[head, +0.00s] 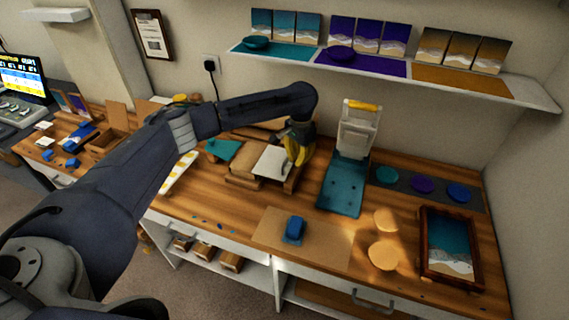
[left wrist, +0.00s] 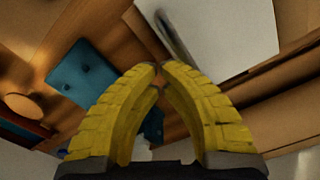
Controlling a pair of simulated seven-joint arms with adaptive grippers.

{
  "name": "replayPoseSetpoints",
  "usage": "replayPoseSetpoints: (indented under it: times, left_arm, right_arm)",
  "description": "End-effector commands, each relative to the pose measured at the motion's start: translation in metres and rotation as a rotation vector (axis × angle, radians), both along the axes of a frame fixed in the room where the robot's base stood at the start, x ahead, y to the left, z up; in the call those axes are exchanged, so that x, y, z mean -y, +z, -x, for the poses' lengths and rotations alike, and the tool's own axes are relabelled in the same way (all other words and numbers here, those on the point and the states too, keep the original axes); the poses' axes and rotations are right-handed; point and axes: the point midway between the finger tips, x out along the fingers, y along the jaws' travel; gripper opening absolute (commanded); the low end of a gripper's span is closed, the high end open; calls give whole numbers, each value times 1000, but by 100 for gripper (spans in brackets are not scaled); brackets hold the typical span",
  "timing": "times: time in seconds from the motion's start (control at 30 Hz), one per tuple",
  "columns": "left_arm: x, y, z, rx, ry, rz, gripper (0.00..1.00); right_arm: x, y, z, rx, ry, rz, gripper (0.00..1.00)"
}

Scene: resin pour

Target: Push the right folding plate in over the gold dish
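A white flat plate (head: 272,162) lies on wooden blocks at mid-table, and it also shows in the left wrist view (left wrist: 225,35). I cannot tell for sure whether it is the right folding plate. My left gripper (head: 297,158) is over the plate's right end, pointing down. In the left wrist view its yellow fingertips (left wrist: 160,68) come together with nothing seen between them. Contact with the plate cannot be told. I cannot make out a gold dish; it may be hidden by the plate or gripper. My right gripper is not in view.
A teal board (head: 342,188) with a white upright stands right of the gripper. Two tan discs (head: 383,255) and a framed seascape (head: 449,245) lie farther right. A blue block (head: 294,228) is in front. A shelf (head: 420,80) hangs behind.

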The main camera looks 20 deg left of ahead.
Motion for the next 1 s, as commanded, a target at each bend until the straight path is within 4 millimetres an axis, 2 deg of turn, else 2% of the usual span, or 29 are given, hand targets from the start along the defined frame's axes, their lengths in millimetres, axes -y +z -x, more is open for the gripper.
replayPoseSetpoints:
  times: [0.53,0.77,1.0]
  left_arm:
    - [44,0,-2,0,-1,0,0]
    - [50,1,-3,1,0,0,0]
    - [50,21,-3,3,1,0,0]
  right_arm:
    - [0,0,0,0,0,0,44]
    - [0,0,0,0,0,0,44]
    - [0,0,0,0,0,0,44]
